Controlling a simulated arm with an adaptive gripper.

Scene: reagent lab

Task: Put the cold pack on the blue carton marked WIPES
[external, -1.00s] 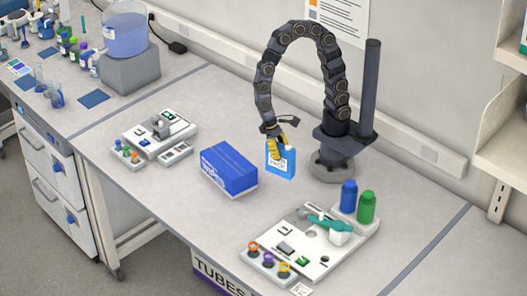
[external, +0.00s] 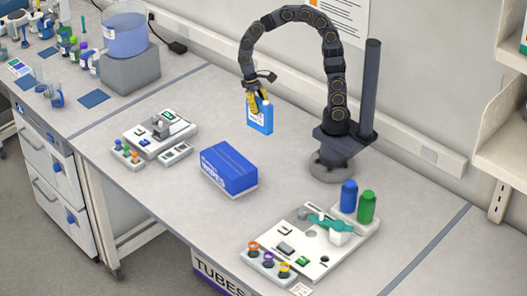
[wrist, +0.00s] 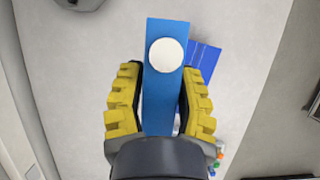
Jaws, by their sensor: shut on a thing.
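The cold pack (external: 261,117) is a flat blue slab with a white label, held upright in the air by my gripper (external: 258,101). In the wrist view my yellow-padded gripper (wrist: 160,105) is shut on the cold pack (wrist: 158,95), one finger on each side, and a white round spot shows on the pack's edge. The blue carton (external: 229,168) stands on the bench, in front of and to the left of the pack, with white lettering on its side and a clear top. In the wrist view the carton (wrist: 203,62) shows partly behind the pack.
A white instrument tray (external: 160,135) with coloured caps stands left of the carton. Another white tray (external: 275,237) lies at the front right, with blue (external: 348,196) and green (external: 367,207) bottles behind it. The bench around the carton is clear.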

